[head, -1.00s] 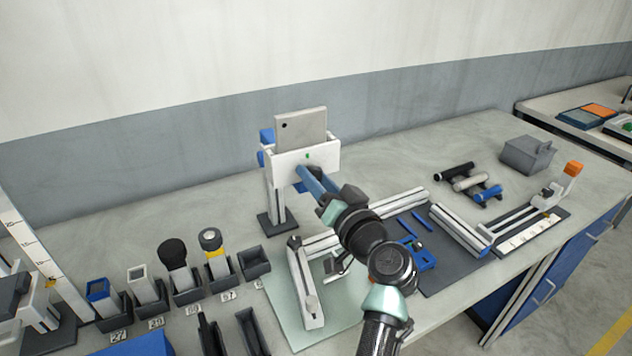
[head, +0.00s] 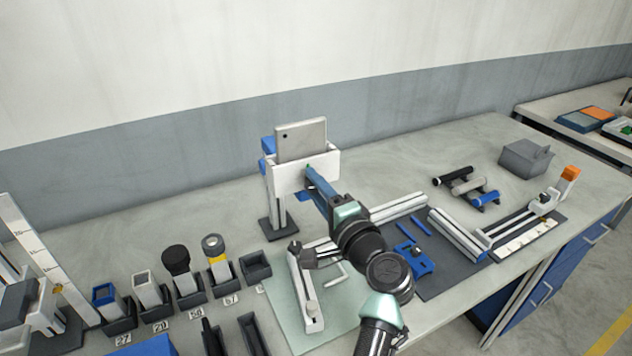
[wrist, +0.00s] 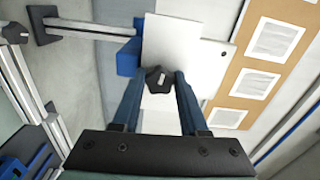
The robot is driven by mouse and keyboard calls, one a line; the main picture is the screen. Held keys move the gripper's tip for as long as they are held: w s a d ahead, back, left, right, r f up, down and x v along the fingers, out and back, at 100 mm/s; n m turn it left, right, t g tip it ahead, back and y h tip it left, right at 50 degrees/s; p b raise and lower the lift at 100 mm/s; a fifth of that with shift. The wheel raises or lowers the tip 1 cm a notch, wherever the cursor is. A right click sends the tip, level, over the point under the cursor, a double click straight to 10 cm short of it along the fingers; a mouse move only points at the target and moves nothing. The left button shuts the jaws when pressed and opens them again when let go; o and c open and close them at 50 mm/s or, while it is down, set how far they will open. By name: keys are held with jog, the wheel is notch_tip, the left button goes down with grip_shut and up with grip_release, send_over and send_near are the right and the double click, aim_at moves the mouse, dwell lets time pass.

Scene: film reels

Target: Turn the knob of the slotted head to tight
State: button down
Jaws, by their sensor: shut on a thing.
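The white slotted head (head: 285,181) stands on an upright post at the back of the bench. A pale grey plate (head: 302,139) with a small dark hole sits upright in its slot; it also shows in the wrist view (wrist: 195,55). The dark knob (wrist: 154,82) with a light mark is between my fingertips in the wrist view. My gripper (head: 309,173) is shut on the knob at the front of the head. In the head view my fingers hide the knob. I cannot read the tight mark.
A row of holders (head: 187,290) with tools stands at the front left. A pale green mat (head: 290,300) with a white rail lies below my arm. A dark mat (head: 455,272) with blue parts lies to the right. A grey box (head: 524,160) stands farther right.

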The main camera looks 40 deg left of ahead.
jog(key=shift+r+m+p, duration=0.1)
jog(key=shift+m+p, duration=4.65)
jog(key=shift+m, duration=3.35)
jog(key=shift+c, duration=2.2)
grip_release()
